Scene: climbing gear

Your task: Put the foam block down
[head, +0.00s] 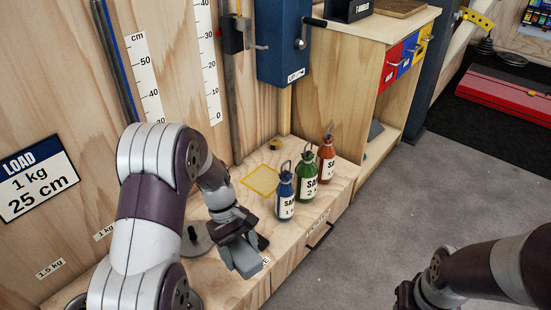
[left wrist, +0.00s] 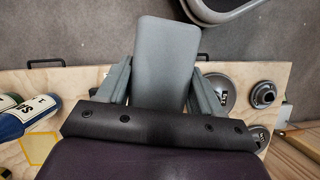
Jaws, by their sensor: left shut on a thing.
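The foam block (head: 246,261) is a grey, smooth slab. My left gripper (head: 238,240) is shut on it and holds it near the front edge of the wooden bench. In the left wrist view the foam block (left wrist: 163,62) stands out between the two grey fingers of the left gripper (left wrist: 160,88), with grey floor and the bench edge behind it. I cannot tell how high it is above the bench. My right gripper (head: 408,294) is at the bottom edge, dark and partly cut off; its jaws do not show clearly.
Blue (head: 285,196), green (head: 306,178) and orange (head: 327,157) bottles stand in a row on the bench, right of the left gripper. A yellow outlined square (head: 262,180) on the bench behind them is empty. Round metal weights (left wrist: 218,92) lie on the bench.

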